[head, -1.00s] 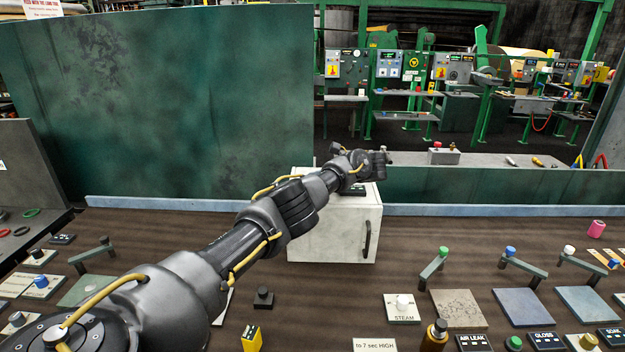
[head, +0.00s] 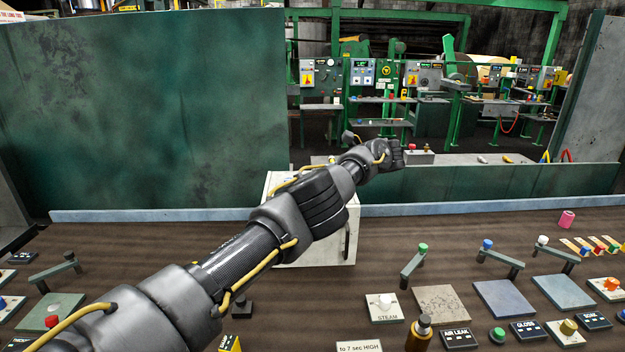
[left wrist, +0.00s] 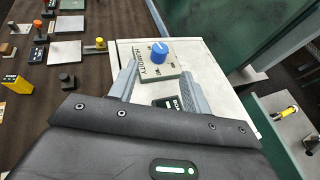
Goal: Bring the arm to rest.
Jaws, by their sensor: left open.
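My left arm reaches from the lower left over the white box (head: 345,235) in the head view, hiding most of its top. My left gripper (left wrist: 158,75) is open in the left wrist view. Its two grey fingers are apart with nothing held between them. Beyond and between the fingertips, a blue knob (left wrist: 159,53) stands on a plate marked HUMIDITY on the box top. A small dark label block (left wrist: 167,102) lies nearer the palm. The fingertips cannot be made out in the head view. My right gripper is in neither view.
The brown bench holds a STEAM plate (head: 384,308), a brown bottle (head: 419,335), levers with coloured knobs and several square plates at right. A green panel (head: 150,110) stands behind at left. A pale blue rail (head: 480,209) runs along the bench's back.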

